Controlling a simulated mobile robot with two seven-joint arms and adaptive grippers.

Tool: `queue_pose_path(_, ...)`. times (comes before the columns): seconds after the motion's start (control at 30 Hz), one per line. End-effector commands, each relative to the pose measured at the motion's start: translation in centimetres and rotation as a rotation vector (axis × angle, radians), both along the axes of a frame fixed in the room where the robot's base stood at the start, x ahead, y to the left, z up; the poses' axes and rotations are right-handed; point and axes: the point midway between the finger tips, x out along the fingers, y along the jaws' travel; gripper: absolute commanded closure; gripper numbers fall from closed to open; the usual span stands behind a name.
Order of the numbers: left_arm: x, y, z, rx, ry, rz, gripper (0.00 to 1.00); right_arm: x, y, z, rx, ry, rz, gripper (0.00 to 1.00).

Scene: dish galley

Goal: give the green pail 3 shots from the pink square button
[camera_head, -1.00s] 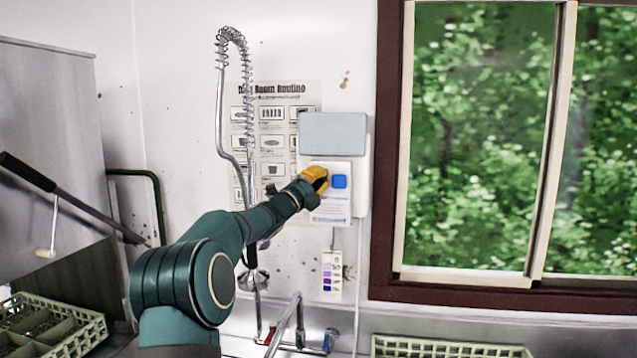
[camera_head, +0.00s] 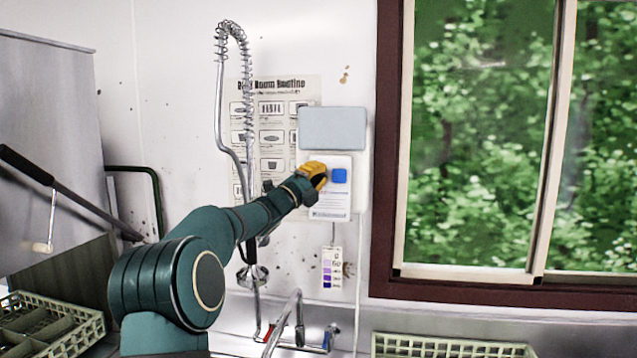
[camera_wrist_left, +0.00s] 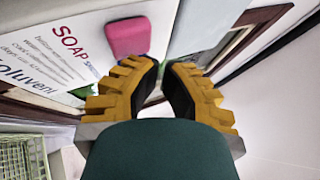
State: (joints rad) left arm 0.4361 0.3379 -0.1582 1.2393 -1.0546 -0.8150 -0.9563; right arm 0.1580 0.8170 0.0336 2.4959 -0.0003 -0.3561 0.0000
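My left gripper (camera_head: 314,174), with yellow ridged fingers, is up at the white dispenser panel (camera_head: 330,205) on the wall, just left of a blue square button (camera_head: 339,176). I cannot tell whether the fingertips touch the panel. I cannot make out the green pail. My right gripper is out of view.
A grey box (camera_head: 332,128) is above the panel and a colour chart (camera_head: 332,268) hangs below. A coiled spray hose (camera_head: 220,110) stands left, with a tap (camera_head: 298,325) below. Dish racks (camera_head: 45,325) (camera_head: 450,346) are at the lower left and bottom. A window is right.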

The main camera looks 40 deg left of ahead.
Motion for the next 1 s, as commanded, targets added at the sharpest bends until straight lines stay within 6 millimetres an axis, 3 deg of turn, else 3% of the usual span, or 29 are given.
queue_pose_path(0.47, -0.21, -0.12, -0.10, 0.001, 0.000, 0.000, 1.00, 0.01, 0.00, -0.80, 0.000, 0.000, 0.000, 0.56)
queue_pose_path(1.0, 0.42, 0.26, 0.10, 0.000, 0.001, 0.000, 1.00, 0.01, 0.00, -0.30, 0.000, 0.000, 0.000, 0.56)
